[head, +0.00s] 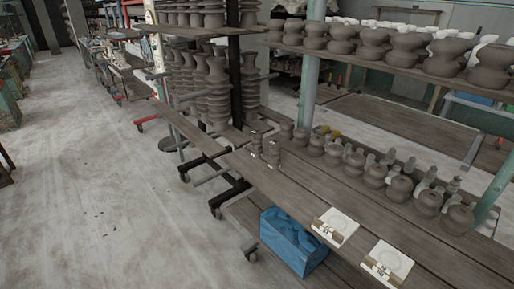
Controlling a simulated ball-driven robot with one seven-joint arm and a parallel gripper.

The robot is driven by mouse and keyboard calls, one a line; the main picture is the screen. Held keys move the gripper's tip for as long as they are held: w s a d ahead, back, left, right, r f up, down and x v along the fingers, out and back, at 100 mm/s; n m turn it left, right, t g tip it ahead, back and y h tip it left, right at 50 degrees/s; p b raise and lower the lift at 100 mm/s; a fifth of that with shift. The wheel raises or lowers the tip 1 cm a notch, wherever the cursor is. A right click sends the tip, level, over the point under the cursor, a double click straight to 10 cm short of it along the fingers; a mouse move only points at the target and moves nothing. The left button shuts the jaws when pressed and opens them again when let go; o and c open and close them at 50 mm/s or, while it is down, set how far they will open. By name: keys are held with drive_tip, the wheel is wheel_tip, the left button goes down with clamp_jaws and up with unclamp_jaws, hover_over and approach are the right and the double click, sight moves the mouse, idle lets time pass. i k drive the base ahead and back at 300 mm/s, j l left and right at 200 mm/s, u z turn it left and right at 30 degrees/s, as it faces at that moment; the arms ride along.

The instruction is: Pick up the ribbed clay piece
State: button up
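I cannot single out one ribbed clay piece from this distance. Two small dark grey upright pieces (272,153) stand near the left edge of the long wooden shelf (325,183); their surfaces are too small to read clearly. Tall grey clay forms with ribbed, stacked outlines (217,95) stand on the rack behind them. My gripper is not in view.
Several rounded clay pots (375,175) line the shelf's far side. White square plates (335,226) lie at its near edge. A blue crate (285,243) sits below. A green post (309,80) rises behind. The concrete floor (100,190) at left is mostly clear.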

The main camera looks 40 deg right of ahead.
sight(257, 135)
drive_tip(key=i+j, duration=0.3)
drive_tip(key=i, duration=0.2)
drive_tip(key=i+j, duration=0.3)
drive_tip(key=i, duration=0.15)
drive_tip(key=i+j+z, duration=0.45)
drive_tip(key=i+j, duration=0.8)
